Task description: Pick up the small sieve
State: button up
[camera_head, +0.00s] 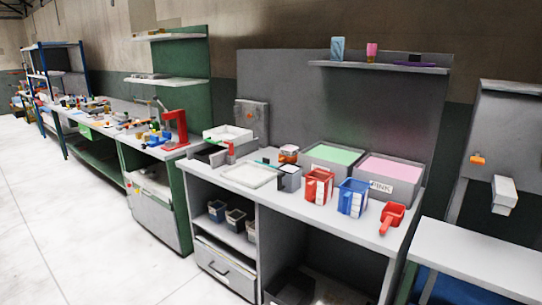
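I cannot make out for sure which object is the small sieve. A flat pale rectangular frame or tray (252,175) lies on the near workbench. A small round orange-red item with a pale top (289,154) stands behind it. A red scoop-like item with a handle (392,217) lies near the right end of this bench. My gripper is not in view.
The near workbench (340,222) also holds a red bin (319,186), a blue bin (352,197), a green-filled tray (334,154) and a pink-filled tray (391,169). A red press (176,128) stands on the bench to the left. The pale floor (70,225) in front is clear.

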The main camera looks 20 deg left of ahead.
aim_at(284, 153)
jog(key=u, duration=1.2)
jog(key=i, duration=1.2)
jog(key=u, duration=0.5)
jog(key=i, duration=0.9)
jog(key=u, duration=0.5)
jog(key=i, duration=1.1)
jog(key=u, duration=0.25)
